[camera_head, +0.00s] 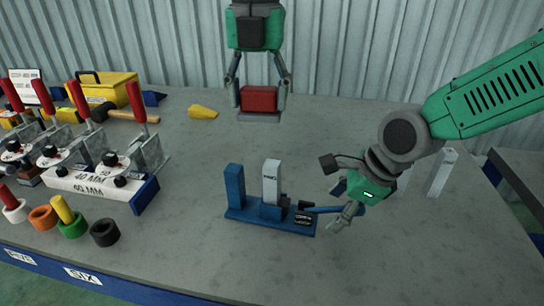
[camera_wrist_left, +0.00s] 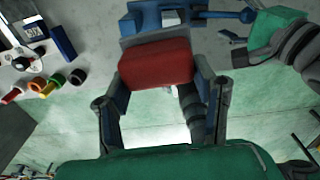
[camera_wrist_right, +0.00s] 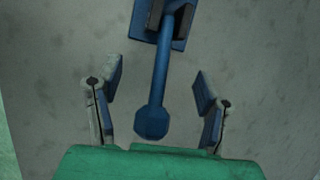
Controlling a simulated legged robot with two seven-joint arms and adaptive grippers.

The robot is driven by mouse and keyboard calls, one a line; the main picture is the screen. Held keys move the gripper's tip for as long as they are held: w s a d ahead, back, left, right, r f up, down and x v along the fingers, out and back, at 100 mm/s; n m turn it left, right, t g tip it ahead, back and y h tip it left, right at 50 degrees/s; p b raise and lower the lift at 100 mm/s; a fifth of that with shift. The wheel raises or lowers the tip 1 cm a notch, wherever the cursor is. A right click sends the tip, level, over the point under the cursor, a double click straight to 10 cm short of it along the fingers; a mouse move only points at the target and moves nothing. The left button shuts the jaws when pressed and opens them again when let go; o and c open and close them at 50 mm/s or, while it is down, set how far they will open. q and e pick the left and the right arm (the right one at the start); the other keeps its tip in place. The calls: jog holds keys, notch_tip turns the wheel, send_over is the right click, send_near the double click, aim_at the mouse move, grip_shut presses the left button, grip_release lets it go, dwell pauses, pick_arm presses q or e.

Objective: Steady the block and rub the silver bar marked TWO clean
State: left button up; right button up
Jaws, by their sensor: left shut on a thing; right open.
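A silver bar (camera_head: 272,180) with small dark lettering stands upright in the blue block (camera_head: 236,190), a fixture with a flat base and a post. The lettering is too small to read surely. My left gripper (camera_head: 259,97) is shut on a red pad with a grey underside (camera_wrist_left: 157,68), held up behind the bar and apart from it. My right gripper (camera_head: 336,190) is open at the fixture's right end. In the right wrist view, the blue handle (camera_wrist_right: 158,85) with its knob lies between the spread fingers, with gaps on both sides.
Two more silver bars (camera_head: 440,172) stand to the right, one partly behind my right arm. Red-handled clamps (camera_head: 110,160), coloured rings (camera_head: 72,222) and a yellow box (camera_head: 105,88) fill the left side. A yellow wedge (camera_head: 202,111) lies at the back. The table front is clear.

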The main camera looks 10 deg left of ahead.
pick_arm(q)
jog(key=shift+r+p, duration=2.95)
jog(key=shift+r, duration=0.45)
pick_arm(e)
jog(key=shift+v, duration=3.45)
jog(key=shift+f, duration=0.1)
pick_arm(q)
jog(key=shift+f, duration=0.1)
pick_arm(e)
jog(key=o, duration=0.6)
jog(key=shift+c, duration=0.2)
pick_arm(q)
jog(key=shift+d, duration=0.1)
pick_arm(e)
jog(key=v, duration=1.2)
pick_arm(q)
jog(key=shift+s, duration=0.1)
pick_arm(e)
jog(key=shift+f, duration=0.1)
